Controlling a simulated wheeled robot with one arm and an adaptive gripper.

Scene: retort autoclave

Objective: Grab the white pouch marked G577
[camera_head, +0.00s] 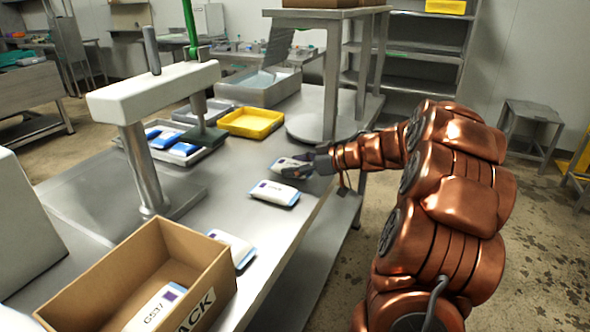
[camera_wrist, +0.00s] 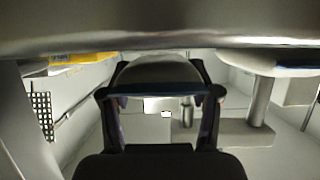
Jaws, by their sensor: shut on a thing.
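My gripper (camera_head: 305,166) is low over the metal table, with its fingers shut on a white pouch (camera_head: 287,163). The fingers partly cover this pouch, and its marking is too small to read. In the wrist view the white pouch (camera_wrist: 160,73) with a dark blue edge sits between the two fingers. A second white pouch (camera_head: 273,193) with a blue end lies on the table just in front of the gripper. I cannot read its marking surely. Another white pouch (camera_head: 237,250) lies beside the cardboard box, partly hidden by it.
An open cardboard box (camera_head: 205,262) holding a marked white pouch (camera_head: 158,305) stands at the front left. A yellow tray (camera_head: 251,122), a grey tray (camera_head: 168,153) of blue-and-white packs and a white-armed stand (camera_head: 150,92) are further back. Bare table (camera_head: 225,180) lies left of my gripper.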

